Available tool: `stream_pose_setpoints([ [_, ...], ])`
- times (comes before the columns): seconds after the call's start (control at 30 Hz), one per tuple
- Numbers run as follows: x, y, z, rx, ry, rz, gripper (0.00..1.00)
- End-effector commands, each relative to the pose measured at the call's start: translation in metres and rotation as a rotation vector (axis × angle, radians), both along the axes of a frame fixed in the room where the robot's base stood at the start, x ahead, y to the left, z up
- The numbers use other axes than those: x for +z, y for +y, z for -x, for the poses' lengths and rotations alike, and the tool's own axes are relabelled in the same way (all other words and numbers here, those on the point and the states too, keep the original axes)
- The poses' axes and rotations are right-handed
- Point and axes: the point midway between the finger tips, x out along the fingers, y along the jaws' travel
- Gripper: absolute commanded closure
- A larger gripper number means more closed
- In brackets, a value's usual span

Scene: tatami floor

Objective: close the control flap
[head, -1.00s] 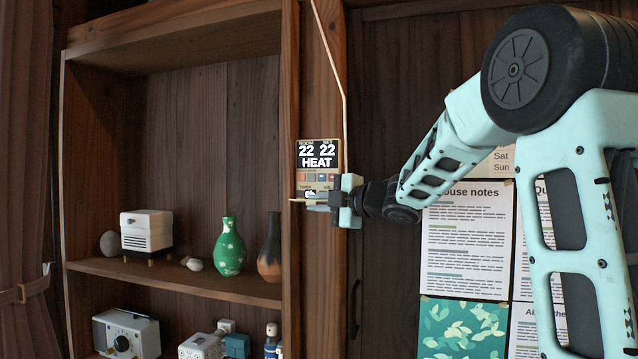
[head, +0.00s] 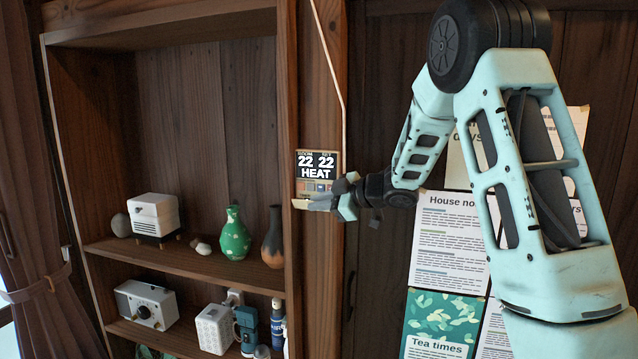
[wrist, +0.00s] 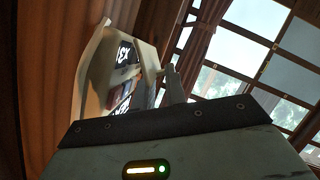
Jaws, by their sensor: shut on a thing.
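The wall control panel (head: 318,163) hangs on a wooden post, its dark screen reading 22 22 HEAT. A row of small buttons shows under the screen. The pale control flap (head: 301,204) is at the panel's lower edge, tilted and partly open, covering the lower part of the buttons. My gripper (head: 330,202) is at the flap's right side, shut on it; the fingers hide much of the flap. In the wrist view the panel (wrist: 122,52) appears steeply tilted, with a gripper finger (wrist: 174,84) close beside it. The exact grip contact is hidden.
A thin pale cable (head: 340,90) runs down to the panel. The shelf (head: 180,262) at left holds a green vase (head: 234,238), a brown vase (head: 272,240) and a white box (head: 156,214). Pinned notes (head: 450,240) are on the wall at right, behind my arm.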

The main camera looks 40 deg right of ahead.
Motion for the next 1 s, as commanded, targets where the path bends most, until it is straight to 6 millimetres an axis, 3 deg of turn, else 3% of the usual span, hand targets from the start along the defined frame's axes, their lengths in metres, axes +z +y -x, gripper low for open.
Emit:
stream_pose_setpoints([
  [0.4, 0.0028, -0.0049, -0.0021, -0.001, 0.104, -0.123, 1.00],
  [0.93, 0.0006, -0.0052, -0.0026, -0.001, 0.115, -0.138, 1.00],
  [0.97, 0.0006, -0.0052, -0.0026, -0.001, 0.115, -0.138, 0.82],
  [1.0, 0.0008, -0.0052, -0.0027, -0.001, 0.115, -0.138, 0.71],
])
